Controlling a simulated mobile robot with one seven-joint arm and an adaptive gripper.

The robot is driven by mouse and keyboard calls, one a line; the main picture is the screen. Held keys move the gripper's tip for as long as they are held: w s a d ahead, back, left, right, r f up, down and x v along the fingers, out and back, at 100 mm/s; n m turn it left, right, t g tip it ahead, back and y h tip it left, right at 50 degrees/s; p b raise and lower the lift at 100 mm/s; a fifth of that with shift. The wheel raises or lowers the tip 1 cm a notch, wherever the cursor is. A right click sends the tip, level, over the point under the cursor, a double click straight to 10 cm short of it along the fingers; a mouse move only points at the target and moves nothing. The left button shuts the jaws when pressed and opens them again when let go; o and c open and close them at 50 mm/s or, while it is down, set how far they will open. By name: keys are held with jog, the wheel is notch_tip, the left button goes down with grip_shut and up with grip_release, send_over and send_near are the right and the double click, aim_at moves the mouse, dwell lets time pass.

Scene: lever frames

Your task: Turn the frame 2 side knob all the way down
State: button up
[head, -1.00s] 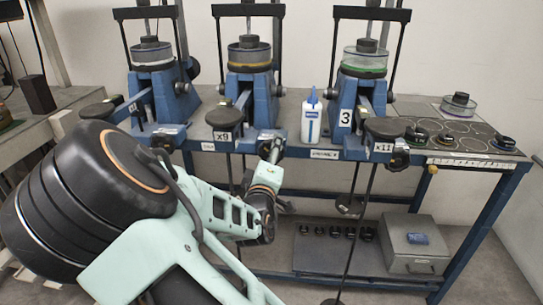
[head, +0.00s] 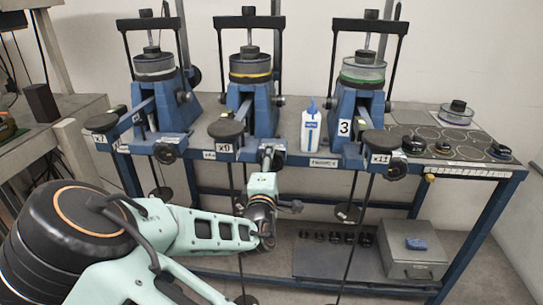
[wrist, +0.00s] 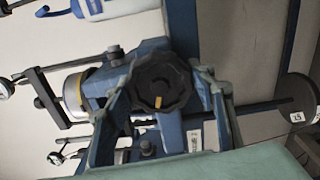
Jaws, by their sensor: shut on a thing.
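The middle blue frame (head: 262,105) carries the x9 label and a round black disc (head: 226,129). Its black lobed knob (wrist: 160,84) shows in the wrist view between my fingers, with an orange mark on its lower rim. My gripper (wrist: 166,88) is shut on this knob, one finger on each side. In the head view my gripper (head: 271,157) is at the front right of the middle frame, and the knob is mostly hidden behind it.
Similar frames stand left (head: 160,110) and right (head: 362,108). A white bottle with a blue cap (head: 310,128) stands between the middle and right frames. Hanging rods (head: 355,195) and a lower shelf with a grey box (head: 412,258) are below the bench.

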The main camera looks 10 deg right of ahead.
jog(key=o, duration=1.2)
jog(key=shift+w+r+n, duration=0.15)
jog(key=shift+r+n, duration=0.2)
jog(key=shift+n, duration=0.05)
jog(key=o, duration=0.4)
jog(key=shift+w+d+f, duration=0.1)
jog(key=shift+f, duration=0.2)
jog(key=p+v, duration=0.2)
jog(key=v, duration=0.4)
jog(key=shift+f, duration=0.1)
